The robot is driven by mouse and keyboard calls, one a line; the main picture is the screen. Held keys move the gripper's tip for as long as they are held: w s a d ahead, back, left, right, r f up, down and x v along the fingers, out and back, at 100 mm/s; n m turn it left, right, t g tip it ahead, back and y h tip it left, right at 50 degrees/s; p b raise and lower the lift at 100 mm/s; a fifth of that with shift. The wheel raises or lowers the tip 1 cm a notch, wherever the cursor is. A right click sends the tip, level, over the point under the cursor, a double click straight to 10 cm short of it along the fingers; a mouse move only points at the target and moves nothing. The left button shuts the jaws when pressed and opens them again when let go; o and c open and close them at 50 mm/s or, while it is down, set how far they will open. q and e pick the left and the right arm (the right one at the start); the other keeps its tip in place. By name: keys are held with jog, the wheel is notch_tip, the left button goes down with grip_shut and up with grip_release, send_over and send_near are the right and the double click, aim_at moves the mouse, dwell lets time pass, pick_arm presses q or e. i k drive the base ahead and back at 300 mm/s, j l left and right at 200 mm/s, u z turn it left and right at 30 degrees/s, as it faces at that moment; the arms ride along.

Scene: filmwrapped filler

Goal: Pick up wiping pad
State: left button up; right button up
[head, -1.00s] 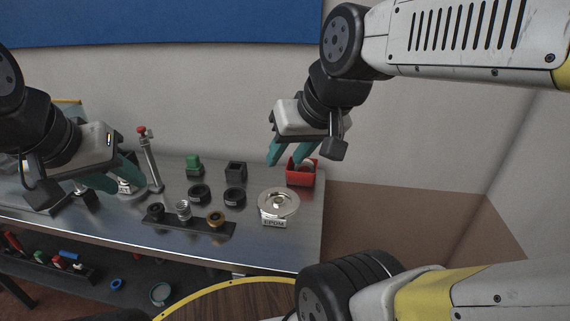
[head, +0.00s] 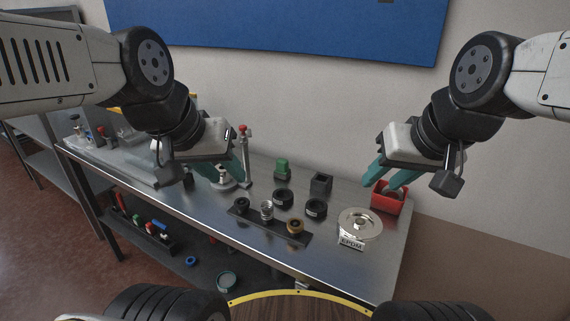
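No wiping pad can be named for certain. A small red open bin (head: 388,203) stands at the back right corner of the steel table, with something pale partly visible inside, largely hidden by my fingers. My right gripper (head: 381,181) is open, its two teal fingers apart, pointing down just above or at the bin; whether they touch the contents I cannot tell. My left gripper (head: 231,181) appears open and empty, over the table's left part beside a metal post with a red top (head: 244,150).
On the steel table (head: 285,248) are a green block (head: 282,169), a black square holder (head: 321,184), two black rings (head: 316,208), a dark rack with fittings (head: 267,231) and a silver dish labelled EPDM (head: 359,225). A lower shelf (head: 207,259) holds small parts.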

aim_at(283, 171)
jog(key=i+j+z, duration=0.1)
jog(key=j+z, duration=1.25)
